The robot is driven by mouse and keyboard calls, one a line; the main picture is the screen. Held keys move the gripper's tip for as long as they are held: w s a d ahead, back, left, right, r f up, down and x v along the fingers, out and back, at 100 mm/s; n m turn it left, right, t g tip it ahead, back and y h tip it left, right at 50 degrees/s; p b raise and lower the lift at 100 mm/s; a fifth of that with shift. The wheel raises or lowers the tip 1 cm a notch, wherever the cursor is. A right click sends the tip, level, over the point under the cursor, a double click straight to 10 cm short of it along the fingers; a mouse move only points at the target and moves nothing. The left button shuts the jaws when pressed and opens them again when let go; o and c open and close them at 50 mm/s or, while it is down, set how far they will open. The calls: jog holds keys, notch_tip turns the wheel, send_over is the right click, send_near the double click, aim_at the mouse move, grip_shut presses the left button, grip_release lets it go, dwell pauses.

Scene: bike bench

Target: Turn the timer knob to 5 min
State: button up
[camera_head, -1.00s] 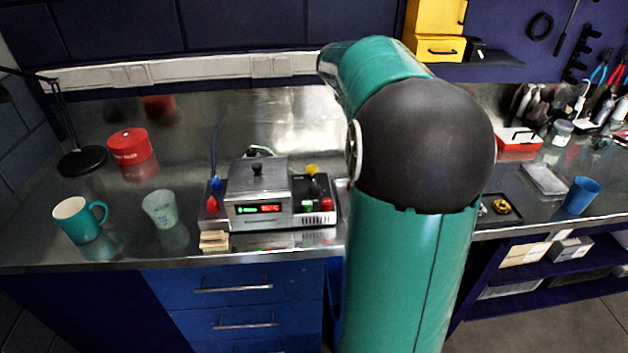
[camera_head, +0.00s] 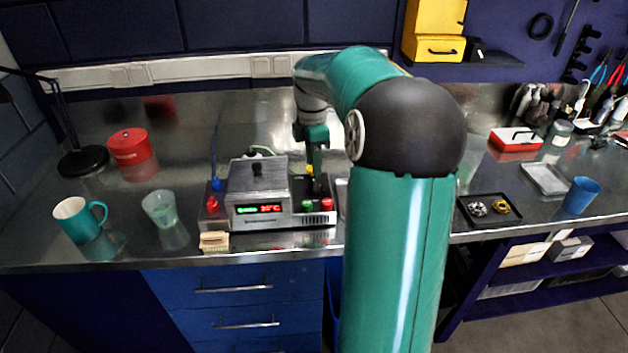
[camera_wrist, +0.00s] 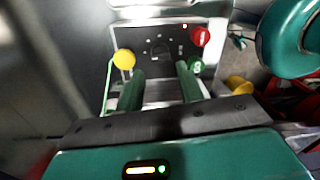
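The metal bench unit (camera_head: 258,185) stands on the steel counter, with green and red digits on its front. Its right-hand panel carries a green button (camera_head: 308,205), a red button (camera_head: 327,204) and a yellow knob, mostly hidden by my gripper (camera_head: 317,186). In the wrist view, a dark round knob (camera_wrist: 158,48) with pale marks around it sits on the black panel; I take it for the timer knob. Its setting is too small to read. The two green fingers of my gripper (camera_wrist: 160,70) are apart, empty, and point at the panel just short of this knob. The yellow knob (camera_wrist: 124,59) is left of them.
A red emergency-type button (camera_head: 212,205) and a wooden block (camera_head: 214,241) are at the unit's left. A clear cup (camera_head: 160,208), teal mug (camera_head: 80,219) and red tin (camera_head: 130,147) stand further left. A black parts tray (camera_head: 489,210) lies right of my arm.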

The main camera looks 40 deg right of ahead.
aim_at(314, 182)
jog(key=f, duration=0.6)
jog(key=shift+s+f, duration=0.2)
jog(key=shift+f, duration=0.05)
jog(key=c, duration=0.7)
